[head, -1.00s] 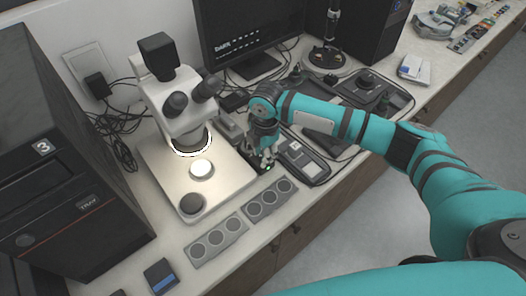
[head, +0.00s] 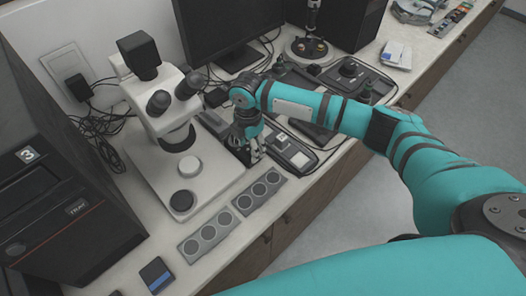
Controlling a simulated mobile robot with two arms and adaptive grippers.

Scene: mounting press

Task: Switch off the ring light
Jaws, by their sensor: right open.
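The ring light (head: 179,145) sits under the head of the white microscope (head: 168,122). It shows dark, with no glow on the microscope's base (head: 206,170). My right gripper (head: 254,158) is open and empty, pointing down just right of the microscope base. It is over or beside a small dark box (head: 234,149), which it partly hides. I cannot tell whether the fingertips touch the box. No switch can be made out. My left gripper is not in view.
A grey device with a display (head: 291,153) lies right of my gripper. Flat panels with round discs (head: 208,237) lie in front of the microscope. A black monitor (head: 228,30) stands behind, and a dark cabinet (head: 60,200) stands at the left. Cables lie behind the microscope.

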